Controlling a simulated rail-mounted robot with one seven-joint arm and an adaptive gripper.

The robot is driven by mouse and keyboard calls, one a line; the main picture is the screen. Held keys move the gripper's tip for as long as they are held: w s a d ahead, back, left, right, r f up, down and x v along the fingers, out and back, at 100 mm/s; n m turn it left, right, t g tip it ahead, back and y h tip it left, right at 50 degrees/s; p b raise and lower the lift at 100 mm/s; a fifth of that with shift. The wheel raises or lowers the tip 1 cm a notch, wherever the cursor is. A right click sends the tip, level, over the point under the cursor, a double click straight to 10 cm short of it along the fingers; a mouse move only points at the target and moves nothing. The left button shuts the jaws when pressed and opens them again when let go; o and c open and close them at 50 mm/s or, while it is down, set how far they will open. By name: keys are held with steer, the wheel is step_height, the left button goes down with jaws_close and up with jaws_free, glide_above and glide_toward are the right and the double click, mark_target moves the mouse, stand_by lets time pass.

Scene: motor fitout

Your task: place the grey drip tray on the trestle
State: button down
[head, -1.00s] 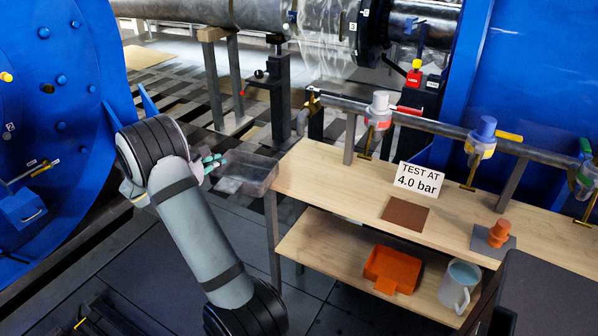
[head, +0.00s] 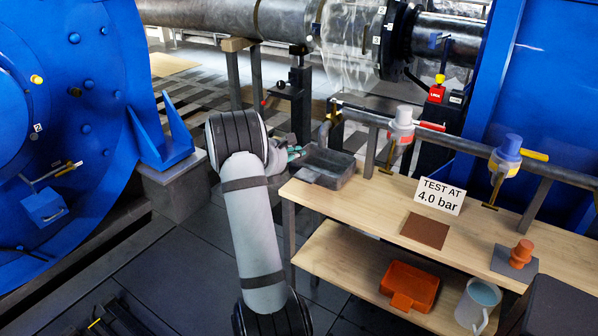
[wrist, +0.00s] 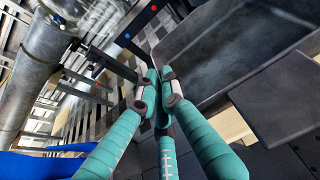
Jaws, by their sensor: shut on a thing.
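The grey drip tray (head: 332,181) is an open, shallow box at the left end of a wooden-topped bench (head: 372,218), which may be the trestle. In the head view it overlaps the bench's far left corner; I cannot tell whether it touches the top. My gripper (head: 296,153) is at the tray's left side, shut on its edge. In the wrist view, the teal fingers of my gripper (wrist: 158,92) are closed together at the tray's near wall (wrist: 185,48). The exact grip is partly hidden by the fingers.
A pipe with valves (head: 460,142) runs along the bench's back edge. On the top are a sign (head: 440,196), a brown square (head: 425,231) and an orange fitting (head: 521,254). An orange tray (head: 408,285) and a mug (head: 477,303) are on the lower shelf.

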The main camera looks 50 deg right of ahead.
steer(key=shift+f+b, duration=0.6)
steer(key=shift+f, duration=1.65)
steer(key=shift+f, duration=0.15)
steer(key=c, duration=1.9)
jaws_free()
steer(key=shift+r, duration=0.25)
steer(key=p+v, duration=0.1)
steer(key=v, duration=1.1)
steer(key=shift+f, duration=0.15)
